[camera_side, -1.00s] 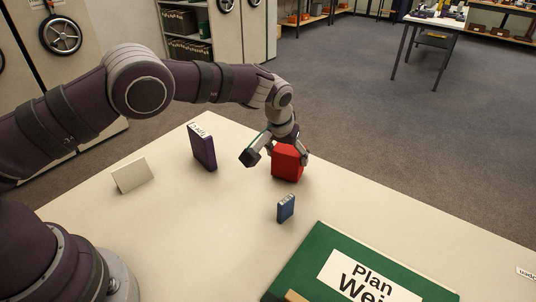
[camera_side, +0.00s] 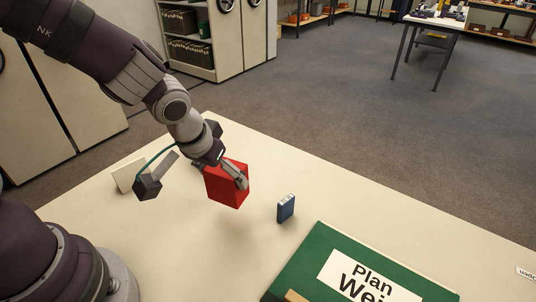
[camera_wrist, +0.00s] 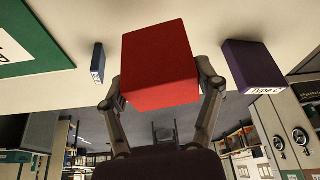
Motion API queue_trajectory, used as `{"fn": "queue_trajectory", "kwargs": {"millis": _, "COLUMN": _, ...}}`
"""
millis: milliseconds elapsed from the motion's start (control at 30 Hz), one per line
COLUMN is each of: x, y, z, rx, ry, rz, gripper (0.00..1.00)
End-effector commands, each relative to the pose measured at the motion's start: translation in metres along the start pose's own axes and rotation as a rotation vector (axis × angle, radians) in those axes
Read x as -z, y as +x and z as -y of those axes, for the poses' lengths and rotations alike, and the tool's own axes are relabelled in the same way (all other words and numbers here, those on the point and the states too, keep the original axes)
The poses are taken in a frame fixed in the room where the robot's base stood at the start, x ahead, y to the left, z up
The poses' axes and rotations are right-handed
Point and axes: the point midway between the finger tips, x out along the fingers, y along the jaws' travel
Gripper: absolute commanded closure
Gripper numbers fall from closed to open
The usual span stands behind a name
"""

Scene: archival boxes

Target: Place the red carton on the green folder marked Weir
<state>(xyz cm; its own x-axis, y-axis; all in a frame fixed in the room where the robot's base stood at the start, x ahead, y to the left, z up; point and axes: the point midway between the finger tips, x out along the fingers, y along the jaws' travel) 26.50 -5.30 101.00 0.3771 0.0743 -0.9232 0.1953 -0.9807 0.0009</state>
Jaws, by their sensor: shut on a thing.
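The red carton (camera_side: 226,183) is held in my gripper (camera_side: 238,176), which is shut on it, above the table in the side view. In the wrist view the red carton (camera_wrist: 160,66) sits between the two fingers of my gripper (camera_wrist: 160,92). The green folder (camera_side: 314,252) lies flat at the table's front right, with a white label reading "Plan" and "Wei", its end cut off by the frame. A corner of the green folder (camera_wrist: 50,55) shows at the left of the wrist view. The carton is apart from the folder, to its upper left in the side view.
A small blue box (camera_side: 286,208) stands between the carton and the folder. A white card (camera_side: 126,177) stands at the left. A purple box (camera_wrist: 250,62) shows in the wrist view, mostly hidden in the side view.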

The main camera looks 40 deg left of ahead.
Motion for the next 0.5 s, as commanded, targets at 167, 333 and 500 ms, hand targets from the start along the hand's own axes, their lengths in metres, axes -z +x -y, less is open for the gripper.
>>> {"fn": "queue_trajectory", "kwargs": {"millis": 167, "x": -0.022, "y": -0.012, "z": -0.022, "rx": -0.073, "ry": 0.169, "rz": 0.008, "gripper": 0.71}}
{"fn": "queue_trajectory", "kwargs": {"millis": 333, "x": -0.064, "y": -0.033, "z": -0.061, "rx": -0.215, "ry": 0.509, "rz": 0.014, "gripper": 0.71}}
{"fn": "queue_trajectory", "kwargs": {"millis": 500, "x": -0.107, "y": -0.054, "z": -0.084, "rx": -0.342, "ry": 0.819, "rz": 0.005, "gripper": 0.71}}
